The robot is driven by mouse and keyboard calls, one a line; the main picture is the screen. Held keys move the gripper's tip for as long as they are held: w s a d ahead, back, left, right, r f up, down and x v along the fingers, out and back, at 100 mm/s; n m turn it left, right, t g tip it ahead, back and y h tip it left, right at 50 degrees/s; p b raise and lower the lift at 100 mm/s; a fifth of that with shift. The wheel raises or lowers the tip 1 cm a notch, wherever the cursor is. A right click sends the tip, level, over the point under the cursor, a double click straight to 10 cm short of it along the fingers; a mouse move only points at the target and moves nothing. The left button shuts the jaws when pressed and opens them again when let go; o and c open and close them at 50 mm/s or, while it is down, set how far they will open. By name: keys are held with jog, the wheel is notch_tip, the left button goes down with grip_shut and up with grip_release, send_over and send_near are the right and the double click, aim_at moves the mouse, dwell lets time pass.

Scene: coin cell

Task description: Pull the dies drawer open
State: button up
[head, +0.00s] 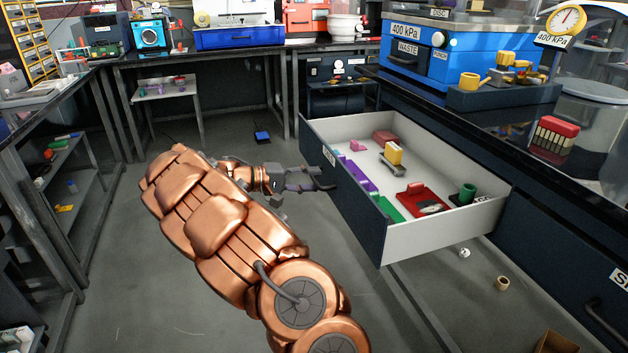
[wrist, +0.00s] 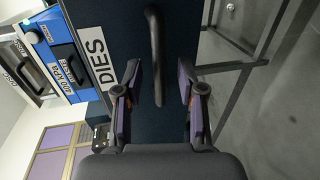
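The dies drawer (head: 352,203) is pulled well out of the dark bench in the head view, with its contents showing from above. In the wrist view its dark front (wrist: 115,22) bears a white DIES label (wrist: 97,58). The black bar handle (wrist: 155,50) stands on that front. My gripper (head: 308,188) is at the drawer front in the head view. In the wrist view its two fingers (wrist: 158,97) are spread, one on each side of the handle's end, with visible gaps. My gripper holds nothing.
Inside the drawer are several small coloured parts, including a red tray (head: 424,199) and a green cylinder (head: 467,193). A blue machine (head: 425,70) stands on the bench above. Small round items (head: 503,284) lie on the floor at right. The floor left of my arm is clear.

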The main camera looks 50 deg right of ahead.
jog(key=v, duration=1)
jog(key=shift+w+a, duration=0.2)
jog(key=s+a+r+t+y+p, duration=0.1)
jog(key=s+a+r+y+p, duration=0.1)
jog(key=s+a+r+p, duration=0.4)
jog(key=s+a+r+t+y+p, duration=0.1)
jog(key=s+a+r+y+p, duration=0.15)
jog(key=s+r+p, duration=0.65)
jog(key=s+a+r+n+t+y+p, duration=0.1)
jog(key=s+a+r+n+y+p, duration=0.1)
jog(key=s+a+p, duration=0.3)
jog(key=s+a+r+n+t+y+p, duration=0.2)
jog(key=s+a+r+p, duration=0.3)
jog(key=a, duration=0.6)
jog(key=s+a+r+n+t+y+p, duration=0.1)
jog(key=s+a+r+n+y+p, duration=0.1)
jog(key=a+p, duration=0.5)
jog(key=s+a+r+y, duration=0.1)
jog(key=s+y, duration=0.1)
jog(key=shift+s+a+r+n+t+p, duration=0.3)
jog(key=shift+s+r+p, duration=0.05)
jog(key=shift+s+r, duration=0.05)
jog(key=shift+d+y, duration=0.1)
jog(key=shift+y, duration=0.15)
